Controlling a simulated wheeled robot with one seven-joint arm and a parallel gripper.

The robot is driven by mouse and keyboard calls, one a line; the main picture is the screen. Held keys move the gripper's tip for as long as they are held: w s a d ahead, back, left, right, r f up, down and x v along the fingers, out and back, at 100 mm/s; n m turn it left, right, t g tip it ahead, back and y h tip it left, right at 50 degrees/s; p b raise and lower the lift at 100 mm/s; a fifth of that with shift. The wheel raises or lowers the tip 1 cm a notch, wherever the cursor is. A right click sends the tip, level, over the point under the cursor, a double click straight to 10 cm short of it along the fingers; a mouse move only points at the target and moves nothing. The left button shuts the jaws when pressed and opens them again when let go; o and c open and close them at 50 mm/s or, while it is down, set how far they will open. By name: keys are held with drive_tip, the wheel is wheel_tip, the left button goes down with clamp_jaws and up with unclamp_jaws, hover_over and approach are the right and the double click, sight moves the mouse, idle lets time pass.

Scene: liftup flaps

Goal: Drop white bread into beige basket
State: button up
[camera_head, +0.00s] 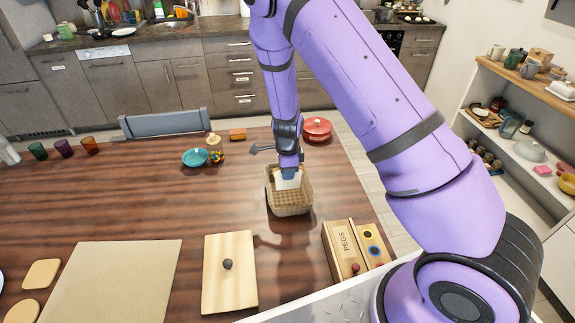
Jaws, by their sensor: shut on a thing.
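The beige basket (290,206) stands on the wooden table, right of the middle, with its open top facing up. My gripper (288,173) points down over the far part of the basket's opening. It is shut on a white piece, the white bread (288,183), which shows below the fingers, at or just above the basket's opening. I cannot tell whether the bread touches the basket. The fingers are small here and partly hide the bread.
A red lidded pot (316,130) stands behind the basket. A teal bowl (194,158) and a candy jar (214,150) are to the left. A board (230,275) and a pegs box (345,252) lie in front. The table's left middle is clear.

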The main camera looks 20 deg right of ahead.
drive_tip(key=shift+f, duration=1.4)
drive_tip(key=o, duration=0.8)
drive_tip(key=shift+r, duration=0.1)
wheel_tip(320, 180, up, 11)
drive_tip(key=shift+f, duration=0.15)
